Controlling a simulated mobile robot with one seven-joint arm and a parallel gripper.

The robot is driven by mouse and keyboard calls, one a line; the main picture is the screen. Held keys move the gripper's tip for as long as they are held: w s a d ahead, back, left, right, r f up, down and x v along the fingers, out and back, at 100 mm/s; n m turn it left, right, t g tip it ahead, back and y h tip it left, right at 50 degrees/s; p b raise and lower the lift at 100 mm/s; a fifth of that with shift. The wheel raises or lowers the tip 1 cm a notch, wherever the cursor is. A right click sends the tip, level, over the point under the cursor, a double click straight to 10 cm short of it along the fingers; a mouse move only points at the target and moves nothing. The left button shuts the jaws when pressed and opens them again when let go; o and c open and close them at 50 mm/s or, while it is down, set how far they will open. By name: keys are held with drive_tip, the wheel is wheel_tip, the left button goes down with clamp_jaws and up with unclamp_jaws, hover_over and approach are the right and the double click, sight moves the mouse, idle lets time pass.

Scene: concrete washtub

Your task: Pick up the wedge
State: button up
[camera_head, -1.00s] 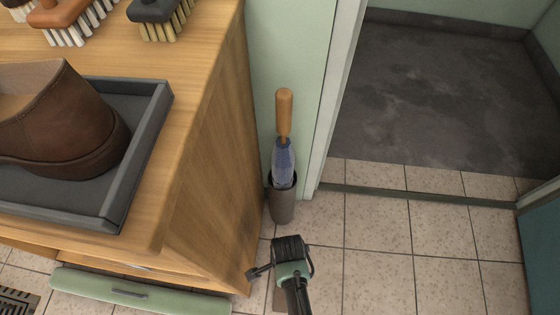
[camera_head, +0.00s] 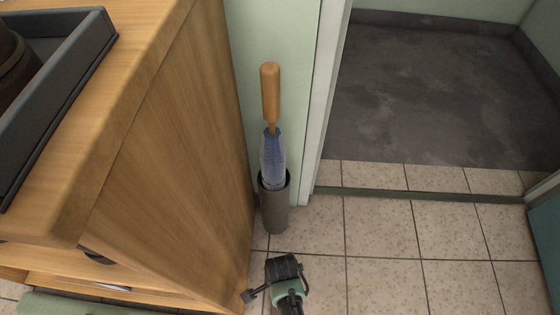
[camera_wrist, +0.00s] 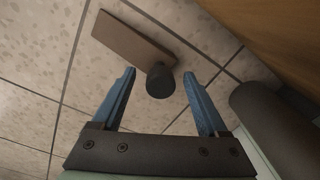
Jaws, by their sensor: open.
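The wedge (camera_wrist: 130,40) is a flat brown piece lying on the tiled floor in the wrist view, with a dark round knob at its near end. My gripper (camera_wrist: 159,76) is open, its two blue fingers pointing at the wedge. The knob shows between the fingertips, and nothing is held. I cannot tell how high the fingers are above the floor. In the head view my gripper (camera_head: 285,270) is seen from above near the cabinet's lower corner, its fingers hidden, and I cannot make out the wedge there.
A wooden cabinet (camera_head: 175,150) stands close at left, with a dark tray (camera_head: 75,75) on top. A blue umbrella (camera_head: 272,160) with a wooden handle stands in a grey holder (camera_head: 275,210) just beyond my gripper. Open tiled floor (camera_head: 385,250) lies to the right.

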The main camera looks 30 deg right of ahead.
drive_tip(key=shift+f, duration=0.7)
drive_tip(key=shift+r, duration=0.1)
clamp_jaws()
idle(0.8)
